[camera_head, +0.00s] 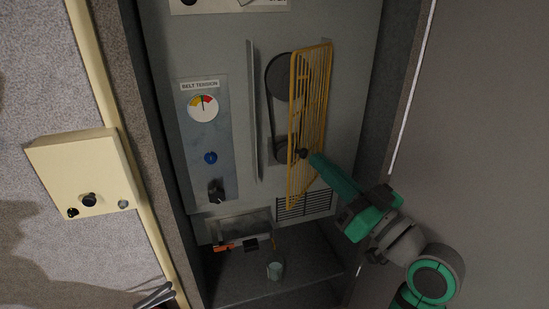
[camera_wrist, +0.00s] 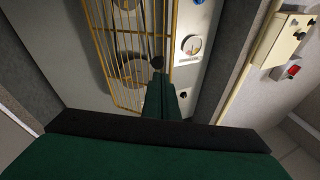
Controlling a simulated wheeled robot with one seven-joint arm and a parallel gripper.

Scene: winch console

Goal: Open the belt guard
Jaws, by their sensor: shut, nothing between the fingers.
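The belt guard (camera_head: 321,97) is a yellow wire grille over the belt and two dark pulleys on the grey console. It stands partly swung out from the panel, with its left edge off the pulleys' left side. A dark round knob (camera_head: 303,153) sits on its lower left edge. My gripper (camera_head: 315,158) is shut and empty, its fingertips at or just beside the knob; I cannot tell if they touch. The wrist view also shows the guard (camera_wrist: 109,60), the knob (camera_wrist: 157,62) and the green fingers (camera_wrist: 161,80) just below the knob.
A belt tension panel (camera_head: 200,130) with a gauge, blue knob and black switch is left of the guard. A thin upright plate (camera_head: 253,110) stands between them. A cup (camera_head: 275,270) and an orange-handled tool (camera_head: 224,247) are below. A cream box (camera_head: 83,175) hangs on the left wall.

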